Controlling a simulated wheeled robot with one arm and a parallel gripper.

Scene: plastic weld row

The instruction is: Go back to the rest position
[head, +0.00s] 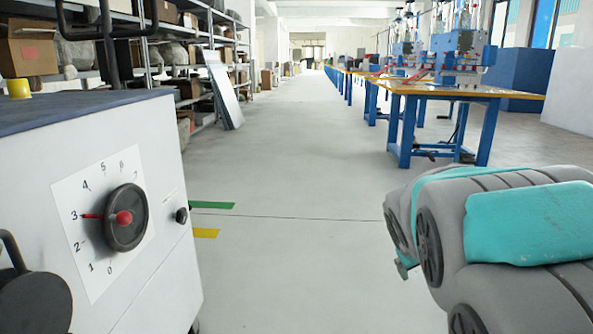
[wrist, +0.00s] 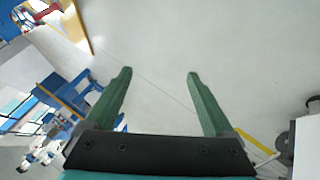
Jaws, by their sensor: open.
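My gripper (wrist: 160,73) shows in the wrist view with its two green fingers spread wide apart. Nothing is between them, and pale floor shows behind. In the head view my folded grey and teal arm fills the lower right, and the gripper fingers cannot be made out there. A white cabinet (head: 150,255) stands at the left of the head view. Its black dial (head: 126,217) has a red centre and a red pointer at 3 on a numbered scale. My gripper is apart from the dial.
A small black knob (head: 182,215) sticks out beside the dial, and a black handle (head: 30,290) is at the lower left. A blue-legged workbench (head: 450,91) stands at the right, shelves (head: 165,75) at the left. The floor aisle (head: 290,150) between them is clear.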

